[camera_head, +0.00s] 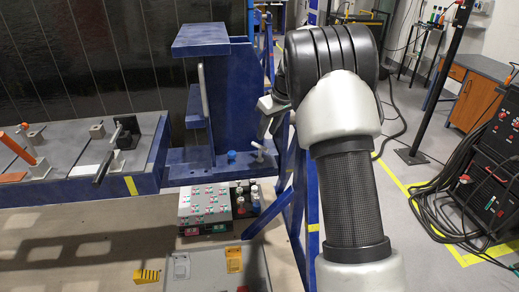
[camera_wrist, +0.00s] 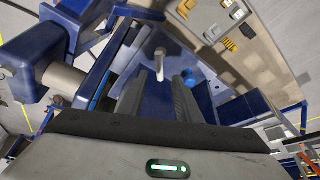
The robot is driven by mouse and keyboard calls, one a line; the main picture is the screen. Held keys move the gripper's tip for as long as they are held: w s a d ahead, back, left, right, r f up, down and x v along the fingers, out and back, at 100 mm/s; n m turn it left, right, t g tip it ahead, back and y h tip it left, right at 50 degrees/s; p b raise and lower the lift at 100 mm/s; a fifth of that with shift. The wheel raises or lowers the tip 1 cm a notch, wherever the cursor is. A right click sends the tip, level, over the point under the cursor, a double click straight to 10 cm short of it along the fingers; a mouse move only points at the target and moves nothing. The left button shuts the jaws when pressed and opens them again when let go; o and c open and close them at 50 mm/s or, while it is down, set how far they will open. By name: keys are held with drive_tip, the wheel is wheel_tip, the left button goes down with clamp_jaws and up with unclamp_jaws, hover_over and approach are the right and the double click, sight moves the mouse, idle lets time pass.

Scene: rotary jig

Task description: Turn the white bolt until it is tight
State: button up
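The white bolt (camera_head: 258,149) stands on the blue base of the jig, at its right end in the head view. In the wrist view the white bolt (camera_wrist: 159,65) shows as a thin pale rod with a rounded end, seen between and beyond the fingertips. My gripper (camera_head: 268,106) is above the bolt in the head view, partly hidden by my arm. In the wrist view my gripper (camera_wrist: 160,92) has its two dark fingers apart, with nothing visibly held. I cannot tell how far the bolt is screwed in.
A blue knob (camera_head: 231,155) sits left of the bolt. The blue jig upright (camera_head: 232,90) rises behind it. A control box (camera_head: 204,205) with buttons is on the table in front. A blue bench (camera_head: 90,190) with clamps is at left.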

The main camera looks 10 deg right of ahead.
sight(261, 146)
drive_tip(key=x, duration=1.1)
drive_tip(key=shift+w, duration=0.1)
